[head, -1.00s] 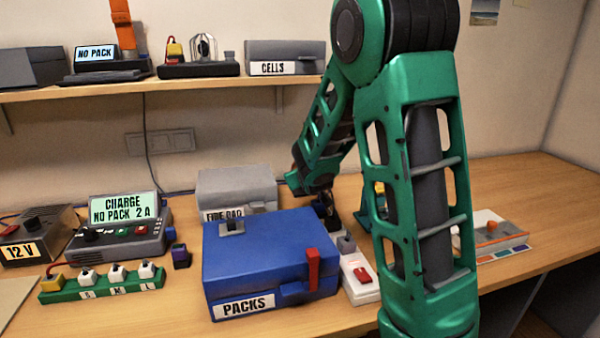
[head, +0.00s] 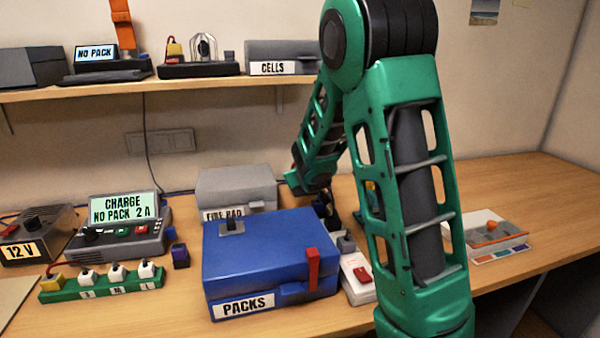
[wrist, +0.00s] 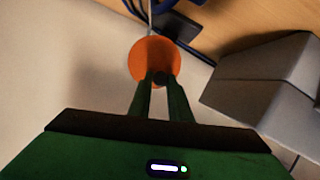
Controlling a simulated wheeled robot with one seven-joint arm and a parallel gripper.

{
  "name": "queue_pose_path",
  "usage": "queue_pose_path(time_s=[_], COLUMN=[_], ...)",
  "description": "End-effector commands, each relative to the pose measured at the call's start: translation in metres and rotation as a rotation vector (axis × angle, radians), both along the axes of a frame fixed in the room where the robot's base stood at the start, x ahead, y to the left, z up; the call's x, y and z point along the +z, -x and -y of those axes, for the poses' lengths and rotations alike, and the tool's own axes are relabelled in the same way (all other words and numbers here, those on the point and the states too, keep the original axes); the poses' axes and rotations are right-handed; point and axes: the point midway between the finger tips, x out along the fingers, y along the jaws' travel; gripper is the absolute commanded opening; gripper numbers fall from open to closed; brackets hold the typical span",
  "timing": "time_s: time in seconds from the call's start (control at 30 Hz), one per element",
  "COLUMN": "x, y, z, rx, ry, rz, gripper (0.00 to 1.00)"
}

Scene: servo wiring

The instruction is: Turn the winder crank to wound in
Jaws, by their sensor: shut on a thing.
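In the wrist view an orange disc (wrist: 140,62), which looks like the winder, lies just past my fingertips, with a pale cord leading up from it. My gripper (wrist: 160,80) is shut on a small dark knob (wrist: 161,77) in front of the disc, which looks like the winder crank's handle. The fingers cover part of the disc, and I cannot read any wound-in mark. In the head view the winder is hidden behind my arm and the boxes.
A grey box (wrist: 270,75) stands close right of my gripper in the wrist view, with blue cables (wrist: 175,22) beyond the disc. In the head view the blue PACKS box (head: 262,262) and a white switch box (head: 355,285) stand near my arm. Bench at right is mostly clear.

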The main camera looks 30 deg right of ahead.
Motion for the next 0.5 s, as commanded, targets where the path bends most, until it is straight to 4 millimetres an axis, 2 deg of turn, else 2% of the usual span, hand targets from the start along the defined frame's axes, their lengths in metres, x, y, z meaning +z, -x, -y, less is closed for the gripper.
queue_pose_path(time_s=[0.5], x=[0.0011], y=[0.0006], z=[0.0013], rx=[0.000], ry=[-0.028], rz=[0.008], gripper=[0.00])
